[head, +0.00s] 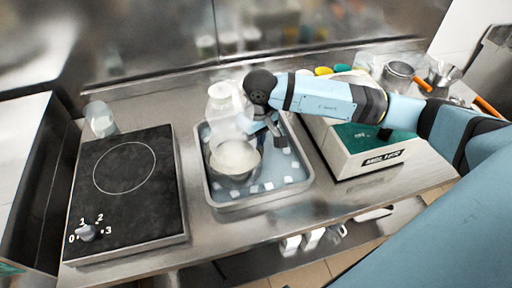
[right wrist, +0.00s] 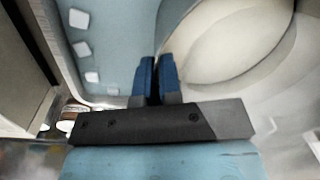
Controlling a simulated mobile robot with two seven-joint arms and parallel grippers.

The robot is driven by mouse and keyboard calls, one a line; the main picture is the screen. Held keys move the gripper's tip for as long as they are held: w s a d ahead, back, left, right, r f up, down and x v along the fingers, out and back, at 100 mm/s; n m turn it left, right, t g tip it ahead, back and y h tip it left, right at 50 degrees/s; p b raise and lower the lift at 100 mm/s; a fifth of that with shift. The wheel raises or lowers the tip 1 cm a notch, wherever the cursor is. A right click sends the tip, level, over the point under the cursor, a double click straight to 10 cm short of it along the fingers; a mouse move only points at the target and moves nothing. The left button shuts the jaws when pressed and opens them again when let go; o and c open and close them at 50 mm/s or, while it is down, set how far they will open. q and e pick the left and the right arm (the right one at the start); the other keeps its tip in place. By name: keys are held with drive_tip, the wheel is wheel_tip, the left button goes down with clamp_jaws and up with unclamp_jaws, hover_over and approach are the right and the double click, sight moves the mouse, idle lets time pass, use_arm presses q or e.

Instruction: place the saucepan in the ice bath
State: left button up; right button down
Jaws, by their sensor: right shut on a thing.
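The saucepan (head: 235,160), with pale contents, sits inside the ice bath (head: 222,203), a grey tray with pale cubes around the pan. In the right wrist view the pan (right wrist: 228,40) fills the upper right, and the bath's blue floor with white cubes (right wrist: 108,45) lies to the left. My right gripper (head: 266,126) reaches over the bath at the pan's upper right. In the wrist view its blue fingers (right wrist: 157,75) are close together at the pan's edge. The gripped part is hidden between them. Whether the pan rests on the tray floor is unclear. My left gripper is not in view.
A black hob (head: 125,195) with a knob stands left of the bath. A white box with a green top (head: 365,150) stands close on the right. A clear jug (head: 222,98) is behind the pan. A glass (head: 100,119) stands behind the hob, and metal containers (head: 397,76) at the back right.

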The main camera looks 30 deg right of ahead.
sight(256, 155)
drive_tip(key=shift+w+f+p, duration=0.1)
drive_tip(key=shift+f+p, duration=0.2)
drive_tip(key=shift+f, duration=2.15)
drive_tip(key=shift+f, duration=0.1)
drive_tip(key=c, duration=1.7)
unclamp_jaws()
drive_tip(key=shift+f, duration=0.1)
drive_tip(key=shift+c, duration=0.2)
drive_tip(key=o, duration=0.4)
drive_tip(key=shift+o, duration=0.2)
